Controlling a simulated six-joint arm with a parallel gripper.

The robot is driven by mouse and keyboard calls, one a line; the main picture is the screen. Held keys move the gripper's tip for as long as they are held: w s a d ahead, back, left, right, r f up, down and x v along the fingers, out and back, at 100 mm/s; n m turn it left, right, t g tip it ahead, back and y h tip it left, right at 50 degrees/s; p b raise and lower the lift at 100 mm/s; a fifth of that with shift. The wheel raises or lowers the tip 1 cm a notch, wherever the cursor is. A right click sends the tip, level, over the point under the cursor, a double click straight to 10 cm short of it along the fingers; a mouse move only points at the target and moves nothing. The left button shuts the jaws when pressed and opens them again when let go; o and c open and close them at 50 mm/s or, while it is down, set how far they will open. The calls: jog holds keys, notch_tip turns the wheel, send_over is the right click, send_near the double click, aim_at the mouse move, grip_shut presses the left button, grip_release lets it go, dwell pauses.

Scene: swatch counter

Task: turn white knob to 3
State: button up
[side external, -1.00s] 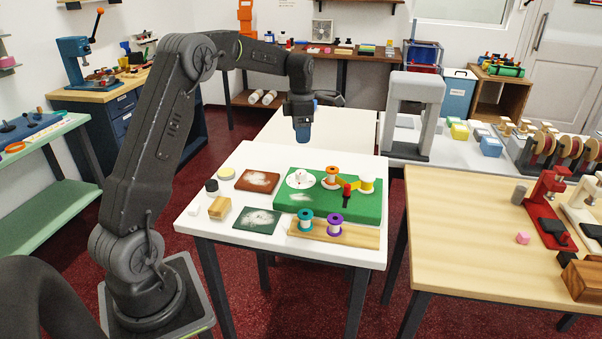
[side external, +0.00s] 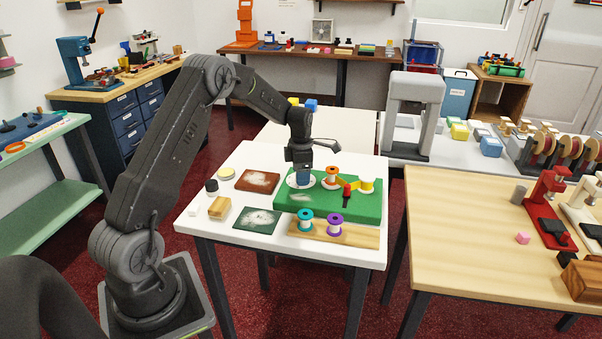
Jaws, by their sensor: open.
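A white round dial (side external: 293,183) lies at the left end of the green board (side external: 361,211) on the white table. My gripper (side external: 302,184) points down right over the dial. Its fingers cover the white knob in the dial's middle, so the knob and its setting are hidden. The gripper is open; whether its fingers touch the knob cannot be told from here. The dial's numbers are too small to read.
An orange spool (side external: 332,177), a yellow spool (side external: 367,185) and a red-topped peg (side external: 347,192) stand close right of the dial. Teal (side external: 305,221) and purple (side external: 336,225) spools stand on a wooden strip in front. A brown swatch (side external: 257,182) lies left.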

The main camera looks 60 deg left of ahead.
jog(key=c, duration=0.9)
